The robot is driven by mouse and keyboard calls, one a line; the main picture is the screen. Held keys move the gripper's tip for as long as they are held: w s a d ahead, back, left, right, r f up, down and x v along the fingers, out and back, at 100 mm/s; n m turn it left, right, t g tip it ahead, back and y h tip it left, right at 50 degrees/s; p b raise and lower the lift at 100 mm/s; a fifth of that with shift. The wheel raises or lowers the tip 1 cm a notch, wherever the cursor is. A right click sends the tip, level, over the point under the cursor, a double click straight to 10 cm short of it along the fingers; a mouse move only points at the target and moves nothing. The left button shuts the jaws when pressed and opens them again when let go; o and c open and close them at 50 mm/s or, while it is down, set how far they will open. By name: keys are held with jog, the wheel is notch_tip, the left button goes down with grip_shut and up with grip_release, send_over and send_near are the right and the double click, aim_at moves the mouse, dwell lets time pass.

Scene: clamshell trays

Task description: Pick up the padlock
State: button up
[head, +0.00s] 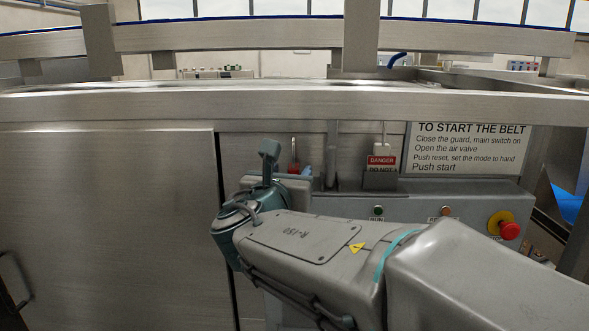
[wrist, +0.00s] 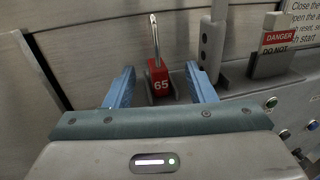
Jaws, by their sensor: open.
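The padlock is red with a silver shackle and the number 65 on its body. In the wrist view the padlock (wrist: 159,82) stands upright in the gap between the blue fingers of my gripper (wrist: 163,88), which is open. Both fingers look apart from it, one on each side; how deep it sits between them I cannot tell.
A grey block with a red danger tag (head: 381,161) is to the right of the padlock. A control panel (head: 463,208) with buttons and a red emergency stop (head: 509,230) lies further right. A steel rail (head: 300,106) runs above, and a steel door (head: 105,220) is at left.

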aim_at(292, 166)
jog(key=shift+p+x, duration=0.9)
jog(key=shift+x, duration=2.45)
jog(key=shift+a+f, duration=0.1)
jog(key=shift+a, duration=0.15)
grip_shut()
